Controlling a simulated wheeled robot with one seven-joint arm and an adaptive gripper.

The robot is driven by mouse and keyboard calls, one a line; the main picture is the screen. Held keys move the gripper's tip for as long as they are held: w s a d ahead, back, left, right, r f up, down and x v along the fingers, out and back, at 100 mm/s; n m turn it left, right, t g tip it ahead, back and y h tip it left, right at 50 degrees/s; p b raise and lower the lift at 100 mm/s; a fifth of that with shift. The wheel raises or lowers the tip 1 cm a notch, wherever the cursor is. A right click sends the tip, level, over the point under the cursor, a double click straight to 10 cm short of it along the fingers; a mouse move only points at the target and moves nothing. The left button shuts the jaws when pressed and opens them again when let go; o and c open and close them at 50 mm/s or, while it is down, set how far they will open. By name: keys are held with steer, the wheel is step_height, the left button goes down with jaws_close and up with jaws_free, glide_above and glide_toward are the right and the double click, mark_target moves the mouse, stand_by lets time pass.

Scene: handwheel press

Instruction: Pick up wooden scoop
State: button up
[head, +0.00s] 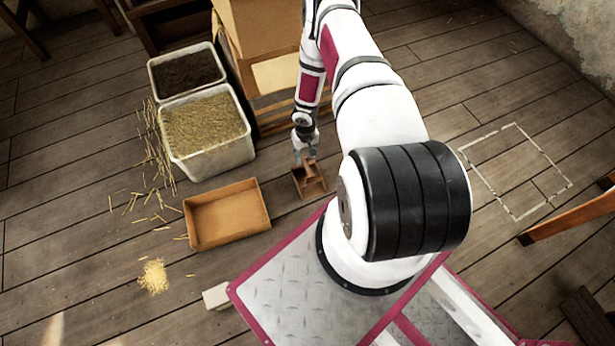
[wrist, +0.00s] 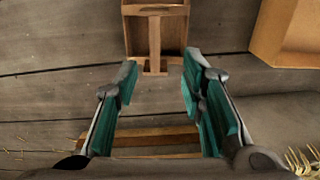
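The wooden scoop (head: 310,183) lies on the plank floor, a brown open box with a handle, just right of the shallow tray. In the wrist view the scoop (wrist: 155,30) is at the top, its tray partly cut off by the frame edge. Its T-shaped handle points down towards the space between my fingers. My gripper (wrist: 160,74) is open and empty, with green-padded fingers spread to either side of the handle's end. In the head view my gripper (head: 304,155) is at the scoop's far side, close over the handle; the exact gap is hard to tell.
A shallow tan tray (head: 227,237) sits left of the scoop. Behind it stand a white bin of grain (head: 250,160) and a dark-filled bin (head: 155,75). Straw (head: 153,277) litters the left floor.

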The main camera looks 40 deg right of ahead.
mark_target(308, 168)
step_height(308, 168, down, 6)
steer(key=shift+r+b, duration=0.15)
steer(key=shift+b, duration=0.8)
steer(key=f, duration=0.1)
steer(key=f+b, duration=0.2)
steer(key=f, duration=0.1)
steer(key=shift+s+d, duration=0.2)
steer(key=shift+s, duration=0.15)
steer(key=shift+f+b, duration=0.5)
steer(key=shift+f, duration=0.1)
jaws_close()
